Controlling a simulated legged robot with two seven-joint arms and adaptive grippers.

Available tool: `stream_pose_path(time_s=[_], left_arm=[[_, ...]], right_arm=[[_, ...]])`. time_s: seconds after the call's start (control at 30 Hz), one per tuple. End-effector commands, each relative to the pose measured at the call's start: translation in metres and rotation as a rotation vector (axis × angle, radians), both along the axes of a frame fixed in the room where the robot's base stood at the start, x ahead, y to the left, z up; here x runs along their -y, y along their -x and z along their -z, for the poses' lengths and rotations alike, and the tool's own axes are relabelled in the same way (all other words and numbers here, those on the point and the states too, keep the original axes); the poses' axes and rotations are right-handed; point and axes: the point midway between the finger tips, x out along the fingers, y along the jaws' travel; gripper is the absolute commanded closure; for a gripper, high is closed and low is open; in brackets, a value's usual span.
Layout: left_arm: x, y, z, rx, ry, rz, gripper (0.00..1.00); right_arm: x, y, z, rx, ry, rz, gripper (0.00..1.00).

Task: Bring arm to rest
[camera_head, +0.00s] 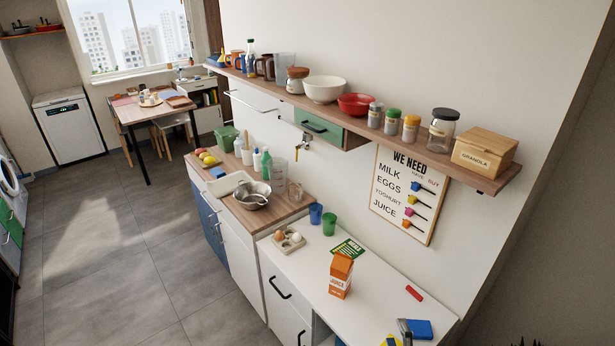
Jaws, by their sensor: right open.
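Only dark tips of what looks like my right gripper (531,342) show at the bottom edge, right of the white counter. Most of it is cut off by the frame. It is open, apart from the counter, and I see nothing held in it. My left gripper and arm are not in view.
The white counter (310,283) bears an orange juice carton (341,275), cups, an egg tray (289,241), a red bar (414,293) and a blue item (420,328). A loaded wooden shelf (420,151) runs above. The floor (110,255) at left is clear.

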Motion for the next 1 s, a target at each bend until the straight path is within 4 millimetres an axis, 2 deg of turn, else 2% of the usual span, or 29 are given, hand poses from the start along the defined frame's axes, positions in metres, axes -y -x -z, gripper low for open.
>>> stream_pose_path(time_s=[0.03,0.1,0.2,0.3,0.5,0.67,0.87,1.0], left_arm=[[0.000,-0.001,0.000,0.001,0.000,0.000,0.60],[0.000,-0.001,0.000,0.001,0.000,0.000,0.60],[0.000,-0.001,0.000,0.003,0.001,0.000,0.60],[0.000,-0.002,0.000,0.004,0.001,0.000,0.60],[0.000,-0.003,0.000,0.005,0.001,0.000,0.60],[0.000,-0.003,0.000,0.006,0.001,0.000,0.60],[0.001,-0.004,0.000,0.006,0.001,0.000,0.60],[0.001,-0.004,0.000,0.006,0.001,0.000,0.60]], right_arm=[[0.010,0.017,0.024,-0.127,-0.170,0.108,0.09],[0.019,0.046,0.061,-0.312,-0.389,0.259,0.09],[0.020,0.092,0.103,-0.535,-0.617,0.432,0.09],[0.013,0.132,0.129,-0.704,-0.763,0.559,0.09],[-0.008,0.202,0.157,-0.969,-0.953,0.747,0.09],[-0.027,0.253,0.165,-1.153,-1.053,0.871,0.09],[-0.028,0.241,0.228,-1.177,-1.037,0.888,0.09],[-0.029,0.238,0.278,-1.193,-1.026,0.898,0.09]])
